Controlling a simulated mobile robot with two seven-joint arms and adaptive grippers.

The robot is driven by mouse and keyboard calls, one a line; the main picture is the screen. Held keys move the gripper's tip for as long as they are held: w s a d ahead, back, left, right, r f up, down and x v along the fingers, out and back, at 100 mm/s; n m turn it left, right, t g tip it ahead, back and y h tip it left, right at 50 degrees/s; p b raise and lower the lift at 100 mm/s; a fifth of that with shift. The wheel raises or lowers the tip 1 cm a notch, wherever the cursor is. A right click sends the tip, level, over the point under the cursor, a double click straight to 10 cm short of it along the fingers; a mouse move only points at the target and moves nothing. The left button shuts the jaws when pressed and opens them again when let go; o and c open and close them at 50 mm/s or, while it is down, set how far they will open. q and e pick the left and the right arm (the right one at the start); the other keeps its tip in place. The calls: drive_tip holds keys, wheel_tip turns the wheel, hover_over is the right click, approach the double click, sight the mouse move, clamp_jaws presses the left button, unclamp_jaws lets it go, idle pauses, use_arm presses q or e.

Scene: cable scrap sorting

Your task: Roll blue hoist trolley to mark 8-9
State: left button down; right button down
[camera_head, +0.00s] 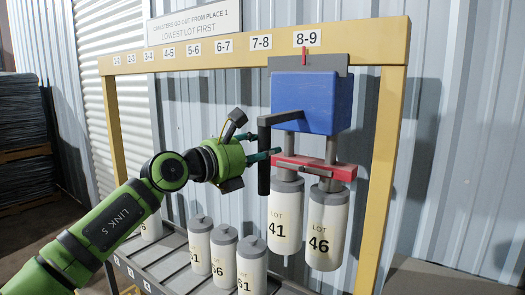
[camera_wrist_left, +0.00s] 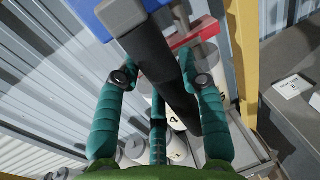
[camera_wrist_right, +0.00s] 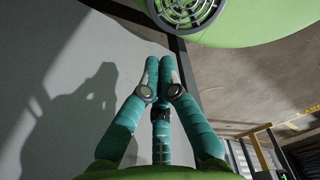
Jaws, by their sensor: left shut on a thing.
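The blue hoist trolley (camera_head: 311,101) hangs from the yellow overhead beam at the right end. Its red pointer (camera_head: 304,57) stands just under the 8-9 mark (camera_head: 307,39). A red crossbar (camera_head: 315,168) below it carries two white canisters, lot 41 (camera_head: 284,218) and lot 46 (camera_head: 324,232). My left gripper (camera_head: 268,155) is shut on the trolley's black upright handle (camera_head: 264,178). The handle also shows between the fingers in the left wrist view (camera_wrist_left: 165,70). My right gripper (camera_wrist_right: 159,64) appears only in its own wrist view, with its fingertips together and nothing between them.
Several white canisters stand on the dark rack below, one marked 61 (camera_head: 251,268). The hanging canisters are close to the right yellow post (camera_head: 384,165). A sign (camera_head: 195,24) above says the lowest lot goes first. The beam left of the trolley is clear.

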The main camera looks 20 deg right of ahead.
use_arm(q)
drive_tip(key=shift+s+d+r, duration=0.1)
drive_tip(key=c, duration=0.7)
unclamp_jaws()
drive_tip(key=shift+c, duration=0.2)
drive_tip(key=shift+s+d, duration=0.1)
drive_tip(key=shift+s+a, duration=0.1)
drive_tip(key=shift+a, duration=0.35)
drive_tip(key=v, duration=1.1)
drive_tip(key=shift+s, duration=0.1)
